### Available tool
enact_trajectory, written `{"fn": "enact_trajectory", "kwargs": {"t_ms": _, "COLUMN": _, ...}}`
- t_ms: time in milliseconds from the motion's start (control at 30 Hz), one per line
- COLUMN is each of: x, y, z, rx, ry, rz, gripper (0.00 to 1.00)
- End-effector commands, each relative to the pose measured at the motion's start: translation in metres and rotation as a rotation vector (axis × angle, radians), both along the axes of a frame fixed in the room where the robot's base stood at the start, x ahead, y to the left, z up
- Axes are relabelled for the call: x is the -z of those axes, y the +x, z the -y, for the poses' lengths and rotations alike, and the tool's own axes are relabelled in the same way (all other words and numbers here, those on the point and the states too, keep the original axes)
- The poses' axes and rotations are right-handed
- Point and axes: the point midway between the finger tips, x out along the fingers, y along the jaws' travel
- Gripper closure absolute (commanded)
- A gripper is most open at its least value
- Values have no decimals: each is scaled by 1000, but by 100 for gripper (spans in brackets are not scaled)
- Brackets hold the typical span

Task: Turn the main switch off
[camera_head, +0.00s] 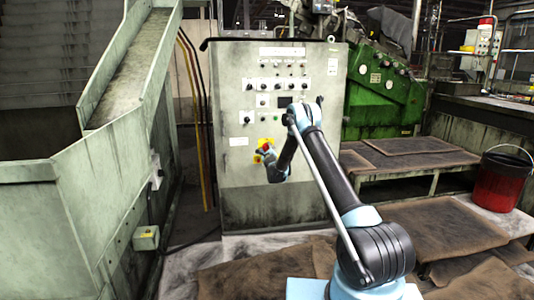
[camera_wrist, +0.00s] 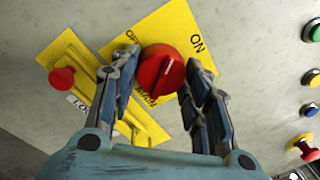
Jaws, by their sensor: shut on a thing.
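The main switch is a red rotary knob (camera_wrist: 163,73) on a yellow plate (camera_wrist: 184,27) marked ON at the upper right and OFF at the upper left. My gripper (camera_wrist: 158,64) is shut on the knob, with one finger on each side. In the head view my gripper (camera_head: 266,155) is at the yellow plate, low on the front of the grey control cabinet (camera_head: 235,185), and partly hides the switch.
A second yellow plate with a small red knob (camera_wrist: 62,79) sits left of the switch. Coloured buttons (camera_wrist: 310,80) and a red mushroom button (camera_wrist: 304,148) are on the right. A sloping metal chute (camera_head: 125,75) stands left of the cabinet; low tables (camera_head: 410,160) and a red bucket (camera_head: 497,182) are right.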

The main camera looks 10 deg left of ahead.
Motion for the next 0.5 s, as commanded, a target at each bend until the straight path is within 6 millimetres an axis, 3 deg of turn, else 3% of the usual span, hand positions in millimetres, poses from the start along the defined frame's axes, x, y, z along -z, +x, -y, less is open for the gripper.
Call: {"fn": "enact_trajectory", "kwargs": {"t_ms": 500, "x": 2, "y": -1, "z": -4, "rx": -8, "ry": -470, "rz": 134, "gripper": 81}}
